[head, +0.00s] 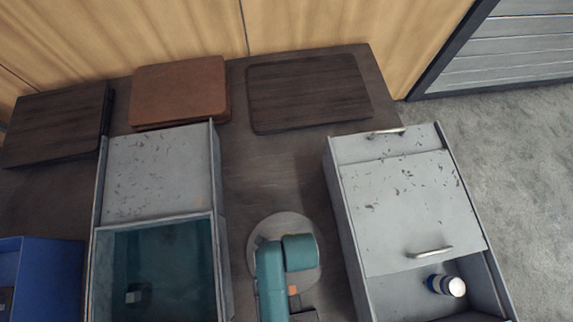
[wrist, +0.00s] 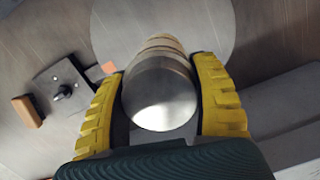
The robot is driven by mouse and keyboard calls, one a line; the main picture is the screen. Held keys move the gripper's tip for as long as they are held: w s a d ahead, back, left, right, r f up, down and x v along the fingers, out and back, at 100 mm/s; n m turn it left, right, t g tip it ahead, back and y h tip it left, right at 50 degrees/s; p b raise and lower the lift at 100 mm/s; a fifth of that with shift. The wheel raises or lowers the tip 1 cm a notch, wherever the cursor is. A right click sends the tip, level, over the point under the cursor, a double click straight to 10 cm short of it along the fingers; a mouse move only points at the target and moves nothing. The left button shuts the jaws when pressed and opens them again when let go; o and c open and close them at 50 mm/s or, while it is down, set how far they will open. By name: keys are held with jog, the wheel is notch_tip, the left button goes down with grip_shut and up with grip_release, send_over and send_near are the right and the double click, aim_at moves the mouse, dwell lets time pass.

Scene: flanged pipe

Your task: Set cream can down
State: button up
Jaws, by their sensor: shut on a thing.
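The cream can (wrist: 160,98) shows its round bare-metal end and a cream-tan side in the wrist view. My gripper (wrist: 160,70), with yellow ribbed fingers, is shut on it from both sides. A pale grey round disc (wrist: 212,22) lies behind the can in that view. In the head view the disc (head: 261,227) is on the dark table, partly covered by my teal arm. The arm hides the held can and the fingers there. I cannot tell whether the can touches the disc or hangs above it.
A grey cabinet (head: 410,205) at the right has an open drawer with a blue-and-white can (head: 446,285). A grey box (head: 160,175) with a teal-lined compartment stands at the left. Dark boards (head: 308,90) and a brown board (head: 180,90) lie along the back. Table between the units is mostly clear.

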notch_tip(320, 180, down, 10)
jog(key=shift+r+b, duration=0.1)
jog(key=shift+b, duration=0.65)
jog(key=o, duration=1.2)
jog(key=shift+s, duration=0.1)
jog(key=shift+o, duration=0.2)
